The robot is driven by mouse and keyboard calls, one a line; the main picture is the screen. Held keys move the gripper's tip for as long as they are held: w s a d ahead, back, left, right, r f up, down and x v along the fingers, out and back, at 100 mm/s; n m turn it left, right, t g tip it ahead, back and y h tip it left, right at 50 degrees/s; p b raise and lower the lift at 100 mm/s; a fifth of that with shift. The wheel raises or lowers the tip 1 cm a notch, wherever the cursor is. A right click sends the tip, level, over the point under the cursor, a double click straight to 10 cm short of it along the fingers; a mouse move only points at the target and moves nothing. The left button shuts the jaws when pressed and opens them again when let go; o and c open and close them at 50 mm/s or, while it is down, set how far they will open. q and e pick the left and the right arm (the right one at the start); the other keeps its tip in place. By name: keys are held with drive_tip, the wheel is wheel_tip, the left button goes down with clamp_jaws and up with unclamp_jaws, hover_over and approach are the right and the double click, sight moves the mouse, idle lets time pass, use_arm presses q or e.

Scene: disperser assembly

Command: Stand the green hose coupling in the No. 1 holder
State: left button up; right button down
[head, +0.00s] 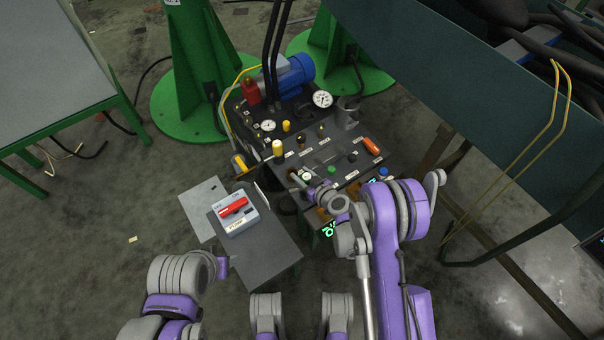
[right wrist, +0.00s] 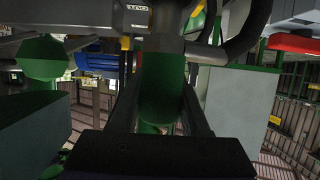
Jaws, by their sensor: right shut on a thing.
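My right gripper (head: 309,186) is over the front part of the dark machine panel. In the right wrist view its two fingers (right wrist: 162,110) are shut on the green hose coupling (right wrist: 160,85), which sits between them. In the head view the held coupling is too small and covered to make out clearly. The panel (head: 318,160) carries several fittings with small white labels. The labels are too small to read, so I cannot tell which holder is No. 1. My left gripper (head: 222,266) is at the lower left, away from the panel; its fingers are not clear.
A grey box with a red switch handle (head: 234,208) stands on a plate left of the panel. A blue motor (head: 290,75), gauges (head: 322,98) and black hoses rise at the back. A dark green bench (head: 450,95) is at the right. Floor is clear at lower left.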

use_arm(q)
drive_tip(key=shift+s+b+x, duration=0.2)
drive_tip(key=shift+b+x, duration=0.9)
drive_tip(key=shift+b, duration=0.1)
use_arm(e)
drive_tip(key=shift+f, duration=1.35)
use_arm(q)
drive_tip(key=shift+f, duration=0.1)
use_arm(e)
drive_tip(key=shift+c, duration=1.5)
unclamp_jaws()
use_arm(q)
drive_tip(key=shift+s+d, duration=0.15)
use_arm(e)
drive_tip(key=shift+s+r, duration=0.1)
drive_tip(key=shift+s, duration=0.05)
